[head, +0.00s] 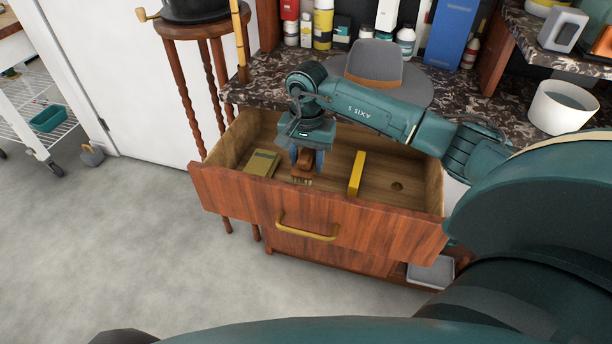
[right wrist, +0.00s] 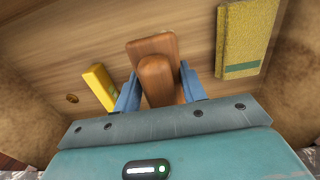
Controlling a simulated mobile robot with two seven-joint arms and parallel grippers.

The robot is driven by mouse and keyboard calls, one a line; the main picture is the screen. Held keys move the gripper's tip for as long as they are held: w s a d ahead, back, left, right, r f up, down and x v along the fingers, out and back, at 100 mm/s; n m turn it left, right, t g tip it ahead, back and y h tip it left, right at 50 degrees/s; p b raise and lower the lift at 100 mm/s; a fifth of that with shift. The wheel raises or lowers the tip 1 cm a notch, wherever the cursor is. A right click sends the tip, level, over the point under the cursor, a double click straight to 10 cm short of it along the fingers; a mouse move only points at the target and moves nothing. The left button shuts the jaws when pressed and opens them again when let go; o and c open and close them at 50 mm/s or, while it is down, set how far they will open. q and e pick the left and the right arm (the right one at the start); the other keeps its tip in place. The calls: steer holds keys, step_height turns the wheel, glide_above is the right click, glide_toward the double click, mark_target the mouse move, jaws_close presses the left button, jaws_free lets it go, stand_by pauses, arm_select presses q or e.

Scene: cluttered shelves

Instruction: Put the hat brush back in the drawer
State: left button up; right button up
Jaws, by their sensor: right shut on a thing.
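The hat brush (head: 304,169) has a brown wooden body and pale bristles that point down in the head view. My right gripper (head: 306,156) is shut on it, inside the open drawer (head: 262,204). In the right wrist view the brush (right wrist: 152,62) shows its wooden back and handle between the two blue fingers of the gripper (right wrist: 158,92). The drawer floor lies close below the brush; I cannot tell whether the bristles touch it. My left gripper is not in view.
A yellow-green box (head: 262,163) lies in the drawer left of the brush. A yellow bar-shaped thing (head: 357,173) stands to its right, near a dark round hole. The dark marble top (head: 262,93) above holds several bottles. A white pot (head: 562,106) is at the right.

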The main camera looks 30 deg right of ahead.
mark_target(307, 152)
steer(key=shift+f, duration=2.2)
steer(key=shift+f+b, duration=0.2)
steer(key=shift+b, duration=0.1)
steer(key=o, duration=1)
steer(key=shift+r, duration=0.2)
steer(key=shift+r+p, duration=0.3)
steer(key=shift+r, duration=0.05)
step_height(307, 152, up, 11)
steer(key=shift+r, duration=0.2)
